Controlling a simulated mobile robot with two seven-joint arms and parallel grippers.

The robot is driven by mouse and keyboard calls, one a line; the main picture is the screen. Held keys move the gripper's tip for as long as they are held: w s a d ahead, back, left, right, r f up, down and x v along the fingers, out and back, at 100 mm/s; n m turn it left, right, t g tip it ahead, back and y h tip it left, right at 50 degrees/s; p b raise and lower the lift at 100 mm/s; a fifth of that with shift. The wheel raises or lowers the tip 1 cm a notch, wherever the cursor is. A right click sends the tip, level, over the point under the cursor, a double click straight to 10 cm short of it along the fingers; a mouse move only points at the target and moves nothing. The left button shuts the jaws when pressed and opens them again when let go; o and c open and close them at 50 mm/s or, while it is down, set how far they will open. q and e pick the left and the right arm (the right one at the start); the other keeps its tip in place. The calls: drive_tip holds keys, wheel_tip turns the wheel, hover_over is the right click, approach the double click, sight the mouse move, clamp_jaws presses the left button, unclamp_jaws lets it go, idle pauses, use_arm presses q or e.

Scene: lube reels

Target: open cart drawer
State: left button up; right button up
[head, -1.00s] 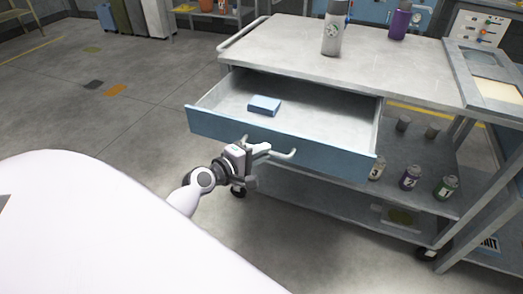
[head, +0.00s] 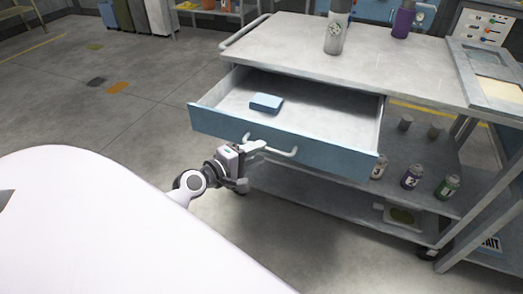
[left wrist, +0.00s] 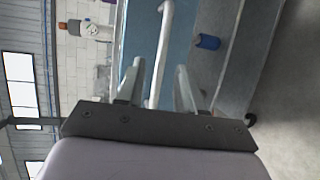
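The cart drawer has a blue front (head: 330,156) and stands pulled well out of the grey cart (head: 290,42). Its pale bar handle (head: 283,152) is on the front. My left gripper (head: 257,147) is at the handle's left part. In the left wrist view the left gripper (left wrist: 159,78) has its two fingers spread on either side of the handle (left wrist: 161,50), with a gap on each side. A light blue block (head: 266,102) lies inside the drawer. My right gripper is in neither current view.
A white-grey bottle (head: 337,32) and a purple bottle (head: 403,22) stand on the cart top. Several small cans, one marked 2 (head: 412,176), stand on the lower shelf. A grey-framed table (head: 480,75) adjoins at right.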

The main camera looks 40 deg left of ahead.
use_arm(q)
drive_tip(key=shift+v, duration=2.2)
drive_tip(key=s+d+f+m+g+p, duration=0.4)
drive_tip(key=s+d+f+m, duration=0.6)
drive_tip(key=m, duration=0.9)
drive_tip(key=s+d+g, duration=0.1)
drive_tip(key=s+d, duration=0.2)
drive_tip(key=d, duration=0.1)
drive_tip(key=shift+s+d+f, duration=0.3)
drive_tip(key=shift+s+d, duration=0.05)
